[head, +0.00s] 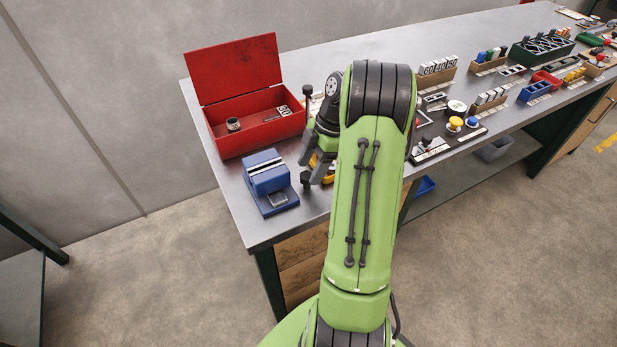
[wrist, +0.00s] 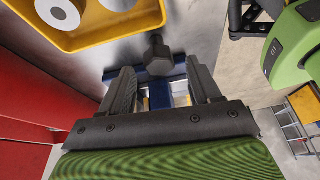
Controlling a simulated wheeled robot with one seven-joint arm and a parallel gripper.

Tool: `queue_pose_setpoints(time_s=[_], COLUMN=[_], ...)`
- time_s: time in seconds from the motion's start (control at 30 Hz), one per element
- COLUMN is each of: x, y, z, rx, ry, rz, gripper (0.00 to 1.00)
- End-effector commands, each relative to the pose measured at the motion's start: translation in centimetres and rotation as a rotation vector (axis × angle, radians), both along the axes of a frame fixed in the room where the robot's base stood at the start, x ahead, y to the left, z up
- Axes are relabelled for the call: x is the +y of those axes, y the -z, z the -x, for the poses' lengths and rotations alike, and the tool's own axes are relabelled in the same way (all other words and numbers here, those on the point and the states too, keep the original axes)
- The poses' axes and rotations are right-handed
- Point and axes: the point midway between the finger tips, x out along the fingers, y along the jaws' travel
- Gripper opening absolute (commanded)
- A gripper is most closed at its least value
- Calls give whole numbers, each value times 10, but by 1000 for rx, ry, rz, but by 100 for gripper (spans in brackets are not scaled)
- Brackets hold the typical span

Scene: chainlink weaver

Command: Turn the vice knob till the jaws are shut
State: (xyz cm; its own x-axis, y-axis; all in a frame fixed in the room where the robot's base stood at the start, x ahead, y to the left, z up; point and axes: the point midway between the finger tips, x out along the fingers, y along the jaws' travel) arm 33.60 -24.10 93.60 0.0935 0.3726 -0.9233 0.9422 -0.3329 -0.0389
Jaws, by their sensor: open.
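The blue vice (head: 268,190) stands near the front left corner of the bench, with pale jaw strips on top and a dark gap between them. In the wrist view, blue parts of the vice (wrist: 194,116) show between and beyond my fingers. A dark faceted knob (wrist: 158,58) shows just beyond the fingertips, roughly centred between them. My gripper (head: 311,165) is to the right of the vice, pointing down beside it. In the wrist view my gripper (wrist: 158,78) has its fingers apart with nothing held. I cannot tell whether either finger touches the knob.
An open red toolbox (head: 258,132) stands behind the vice. A yellow tray (wrist: 92,38) holding a pale cylinder lies close to the knob. Racks and number blocks (head: 436,72) fill the bench to the right. The bench corner left of the vice is clear.

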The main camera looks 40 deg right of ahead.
Motion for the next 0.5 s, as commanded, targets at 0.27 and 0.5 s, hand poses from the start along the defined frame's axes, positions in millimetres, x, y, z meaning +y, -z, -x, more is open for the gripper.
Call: queue_pose_setpoints(time_s=[0.27,0.5], x=[7,7], y=[17,16], z=[-2,-2], rx=[0,0], ry=[0,0], rz=[0,0], gripper=[62,47])
